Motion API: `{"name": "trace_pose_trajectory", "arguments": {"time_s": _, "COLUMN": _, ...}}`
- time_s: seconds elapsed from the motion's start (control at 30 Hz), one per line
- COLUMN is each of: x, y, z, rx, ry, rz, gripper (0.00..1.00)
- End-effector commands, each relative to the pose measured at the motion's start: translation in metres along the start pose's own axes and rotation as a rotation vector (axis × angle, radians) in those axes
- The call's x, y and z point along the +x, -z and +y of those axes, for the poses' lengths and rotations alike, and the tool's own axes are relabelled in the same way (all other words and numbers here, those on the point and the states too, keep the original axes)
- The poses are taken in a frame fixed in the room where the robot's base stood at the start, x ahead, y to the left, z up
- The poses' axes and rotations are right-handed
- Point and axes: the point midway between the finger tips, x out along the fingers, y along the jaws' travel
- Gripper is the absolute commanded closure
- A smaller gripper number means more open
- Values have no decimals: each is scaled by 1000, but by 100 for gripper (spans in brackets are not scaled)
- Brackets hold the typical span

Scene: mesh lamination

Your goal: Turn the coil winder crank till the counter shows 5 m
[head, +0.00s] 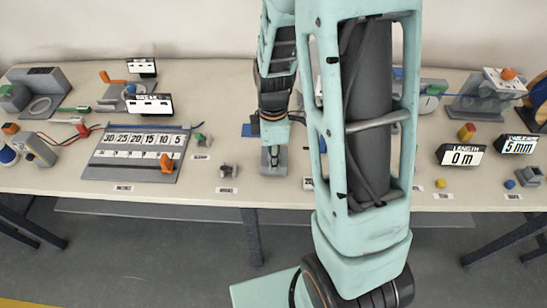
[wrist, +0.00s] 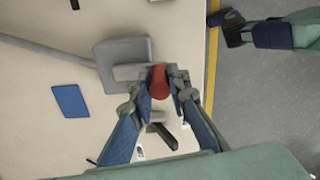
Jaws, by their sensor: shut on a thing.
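The length counter (head: 462,156) stands at the right of the bench in the head view and reads 0 m. My gripper (head: 272,152) is low over the middle of the bench. In the wrist view my gripper (wrist: 159,86) is shut on a red knob (wrist: 158,80), with one finger on each side. The knob sits at a grey block on a square grey base (wrist: 112,80). I cannot tell from these views whether the red knob is the winder crank's handle. My fingers and arm hide much of this fixture in the head view.
A 5 mm display (head: 518,145) stands right of the length counter. A grey board with number labels (head: 110,165) lies at left. A blue pad (wrist: 71,101) lies beside the fixture. The bench's front edge is close to the gripper. My arm hides part of the bench.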

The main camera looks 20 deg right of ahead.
Motion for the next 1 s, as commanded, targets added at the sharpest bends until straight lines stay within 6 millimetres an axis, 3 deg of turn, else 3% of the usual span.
{"name": "trace_pose_trajectory", "arguments": {"time_s": 0.27, "x": 1, "y": 7, "z": 3, "rx": 136, "ry": -2, "rz": 0, "gripper": 100}}
{"name": "trace_pose_trajectory", "arguments": {"time_s": 1.0, "x": 0, "y": 35, "z": 25, "rx": 825, "ry": -2, "rz": 1, "gripper": 100}}
